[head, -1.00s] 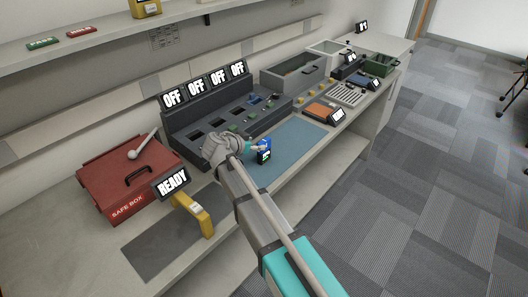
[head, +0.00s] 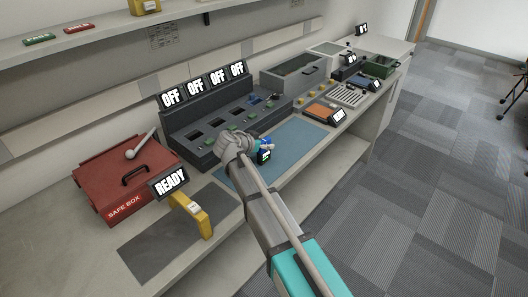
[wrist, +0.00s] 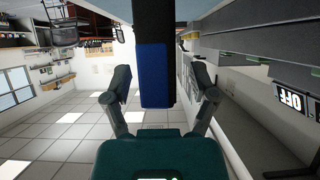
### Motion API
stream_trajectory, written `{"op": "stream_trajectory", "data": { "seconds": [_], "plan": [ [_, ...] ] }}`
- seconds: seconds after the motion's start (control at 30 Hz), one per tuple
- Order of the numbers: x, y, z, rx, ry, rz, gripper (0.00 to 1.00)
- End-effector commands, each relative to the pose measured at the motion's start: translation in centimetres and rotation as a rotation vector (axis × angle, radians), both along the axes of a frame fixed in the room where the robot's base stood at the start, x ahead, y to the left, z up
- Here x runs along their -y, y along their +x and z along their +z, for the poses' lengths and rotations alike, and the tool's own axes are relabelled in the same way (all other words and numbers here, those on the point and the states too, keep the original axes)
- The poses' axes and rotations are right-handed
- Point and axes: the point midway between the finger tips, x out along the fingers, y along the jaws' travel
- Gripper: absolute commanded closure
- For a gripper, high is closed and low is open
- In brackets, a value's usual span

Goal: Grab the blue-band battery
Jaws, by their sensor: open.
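The blue-band battery (head: 267,140) is at the edge of the blue mat (head: 300,137), in front of the charger bank. A small green-lit display (head: 264,156) shows just below its blue part. My gripper (head: 260,147) is at the battery and covers part of it in the head view. In the wrist view, the battery, black with a blue band (wrist: 154,75), stands between my two open fingers (wrist: 163,82). A gap shows on each side, wider on the right. The battery's far end runs out of the top of the wrist view.
The grey charger bank (head: 213,130) with several OFF displays stands behind my gripper. A red safe box (head: 112,192), a READY display (head: 170,183) and a yellow handle-shaped object (head: 193,214) are to the left. An orange device (head: 320,111) is to the right.

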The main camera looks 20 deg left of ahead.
Motion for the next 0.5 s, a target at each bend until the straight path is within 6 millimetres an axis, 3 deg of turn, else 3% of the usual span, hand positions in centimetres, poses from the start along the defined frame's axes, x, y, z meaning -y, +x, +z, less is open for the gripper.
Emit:
{"op": "stream_trajectory", "data": {
  "seconds": [0.17,0.5],
  "plan": [
    [0.01,-0.01,0.0,0.0,0.0,0.0,0.25],
    [0.12,0.04,0.0,0.0,0.0,-0.001,0.88]
  ]
}}
